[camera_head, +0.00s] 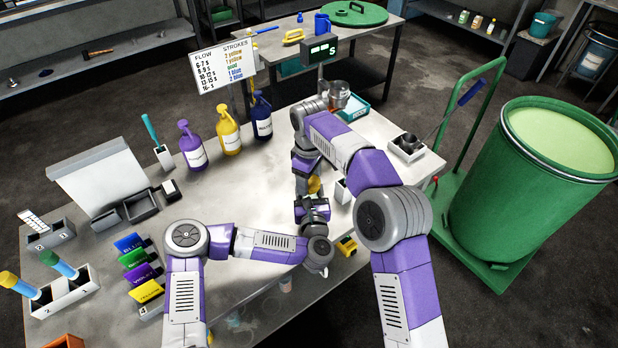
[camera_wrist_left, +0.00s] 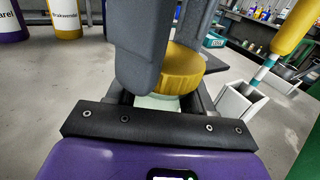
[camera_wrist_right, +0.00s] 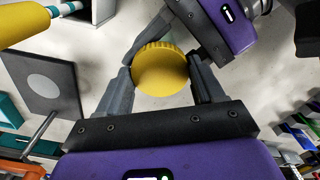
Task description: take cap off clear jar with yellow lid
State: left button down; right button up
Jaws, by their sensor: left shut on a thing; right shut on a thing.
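The clear jar (camera_wrist_left: 160,102) stands between the fingers of my left gripper (camera_wrist_left: 165,88). Its ribbed yellow lid (camera_wrist_left: 186,70) sits on top, and I cannot tell whether it is loosened. In the right wrist view the lid (camera_wrist_right: 162,72) is seen from above, between the fingertips of my right gripper (camera_wrist_right: 161,78), which is shut on it. My left gripper's fingers come in from the upper right there, and its hold on the jar is partly hidden by the lid. In the head view both arms meet at the table's right part and mostly hide the jar.
A white holder (camera_wrist_left: 240,100) with a yellow-handled tool (camera_wrist_left: 295,25) stands close to the jar. Purple, yellow and blue pump bottles (camera_head: 228,132) stand behind on the table (camera_head: 240,200). A sign and a small display stand at the back. A green drum (camera_head: 525,185) is at the right.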

jog(key=n, duration=1.2)
jog(key=shift+n, duration=0.4)
jog(key=shift+r, duration=0.2)
jog(key=shift+r, duration=0.95)
jog(key=shift+r, duration=2)
pick_arm(q)
jog(key=shift+c, duration=1.7)
grip_release()
